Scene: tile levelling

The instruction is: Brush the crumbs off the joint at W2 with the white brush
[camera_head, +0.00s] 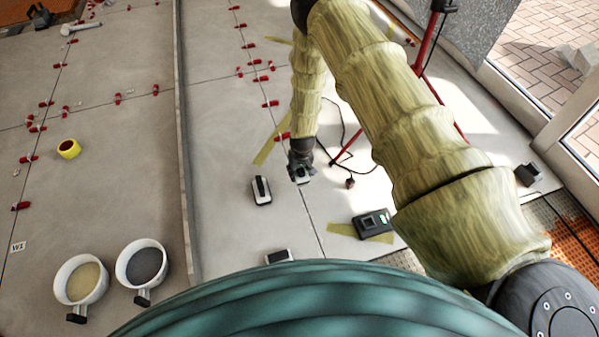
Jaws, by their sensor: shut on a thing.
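My gripper (301,174) is low over the tiled floor near the middle of the view, shut on a small pale thing (303,178). This may be the white brush, but the fingers hide much of it and it is too small to be sure. A white block with a dark top (261,190) lies on the floor just left of my gripper, apart from it. I cannot make out a W2 label or any crumbs. A label W1 (18,247) is at the far left.
Two white cups, one with tan powder (80,279) and one with dark powder (141,264), stand at the lower left. A dark device (371,223) sits right of my gripper, near a cable.

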